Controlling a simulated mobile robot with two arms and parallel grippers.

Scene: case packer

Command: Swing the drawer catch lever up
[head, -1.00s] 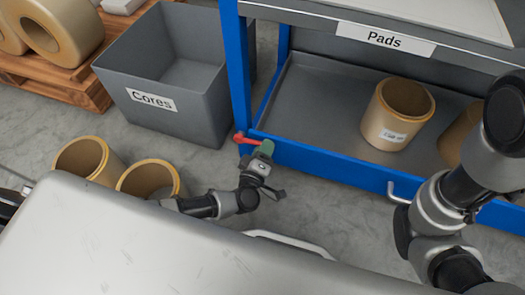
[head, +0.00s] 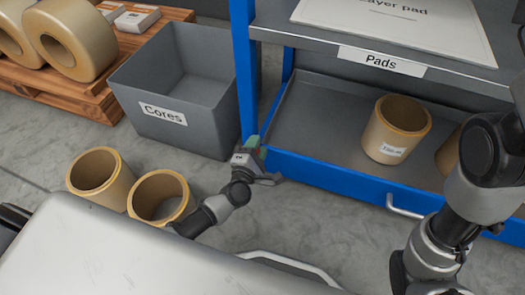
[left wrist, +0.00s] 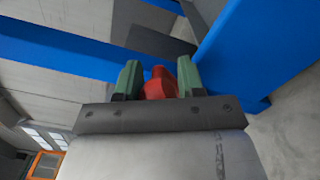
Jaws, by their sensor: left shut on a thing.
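The red catch lever (left wrist: 158,84) sits between the two green fingers of my left gripper (left wrist: 155,80) in the left wrist view. The fingers are shut on it. In the head view my left gripper (head: 254,152) is at the left front corner of the blue-fronted drawer (head: 335,178), by the blue post. It hides the lever there, so I cannot tell the lever's angle in that view. My right arm shows at the right of the head view, but its gripper is out of view.
A grey bin labelled Cores (head: 178,128) stands left of the blue post (head: 243,65). Two tan cores (head: 100,185) (head: 160,205) stand on the floor at the left. The drawer holds a tan core (head: 395,130) and part of another. A metal handle (head: 405,207) sticks out from the drawer front.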

